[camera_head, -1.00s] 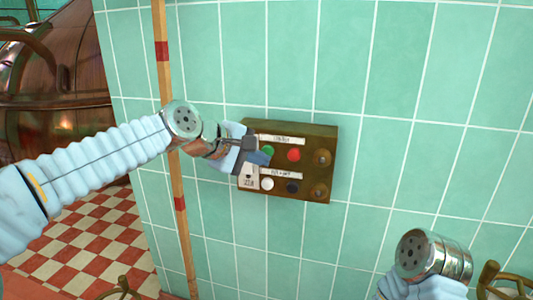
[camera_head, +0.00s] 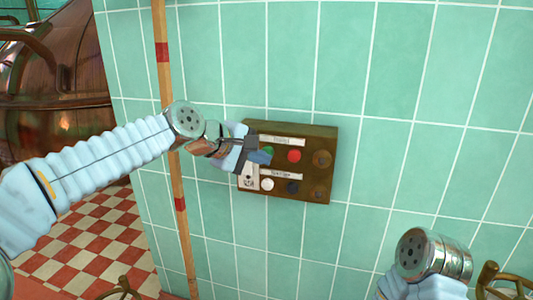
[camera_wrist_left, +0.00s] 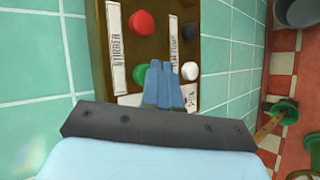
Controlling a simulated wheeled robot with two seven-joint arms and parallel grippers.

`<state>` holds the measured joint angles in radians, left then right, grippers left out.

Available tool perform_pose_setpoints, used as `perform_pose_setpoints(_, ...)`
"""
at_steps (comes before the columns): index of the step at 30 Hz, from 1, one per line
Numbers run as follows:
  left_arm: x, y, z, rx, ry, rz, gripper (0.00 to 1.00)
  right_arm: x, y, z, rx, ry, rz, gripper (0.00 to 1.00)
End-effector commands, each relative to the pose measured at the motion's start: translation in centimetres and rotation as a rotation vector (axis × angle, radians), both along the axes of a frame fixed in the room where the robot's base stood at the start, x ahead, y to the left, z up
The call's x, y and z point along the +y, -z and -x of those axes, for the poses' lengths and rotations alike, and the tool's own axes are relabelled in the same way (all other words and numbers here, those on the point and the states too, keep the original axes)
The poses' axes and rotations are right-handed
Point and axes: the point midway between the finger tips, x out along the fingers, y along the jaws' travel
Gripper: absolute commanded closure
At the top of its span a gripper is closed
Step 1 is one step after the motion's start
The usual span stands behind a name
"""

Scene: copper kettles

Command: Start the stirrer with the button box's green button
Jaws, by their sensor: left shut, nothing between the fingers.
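The brown button box (camera_head: 308,172) is mounted on the tiled wall. Its green button (camera_head: 269,150) is partly covered by my left gripper (camera_head: 262,157) in the head view. My left gripper is shut and empty, its blue fingertips at the green button; I cannot tell whether they touch it. The red button (camera_head: 294,156) is right of the green one.
A wooden pole (camera_head: 178,190) with red bands stands left of the box. Part of my right arm shows at lower right; the wall between is bare.

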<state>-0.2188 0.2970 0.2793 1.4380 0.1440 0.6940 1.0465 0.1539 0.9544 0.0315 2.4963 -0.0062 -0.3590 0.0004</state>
Motion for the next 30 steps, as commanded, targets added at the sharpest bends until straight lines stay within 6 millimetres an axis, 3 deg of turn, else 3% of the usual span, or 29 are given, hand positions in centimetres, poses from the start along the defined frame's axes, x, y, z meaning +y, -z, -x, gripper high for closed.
perform_pose_setpoints(30, -0.26, 0.04, -0.88, 0.001, 0.0, -0.001, 1.0, 0.0, 0.02, 0.0, 0.0, 0.0, 0.0, 0.57)
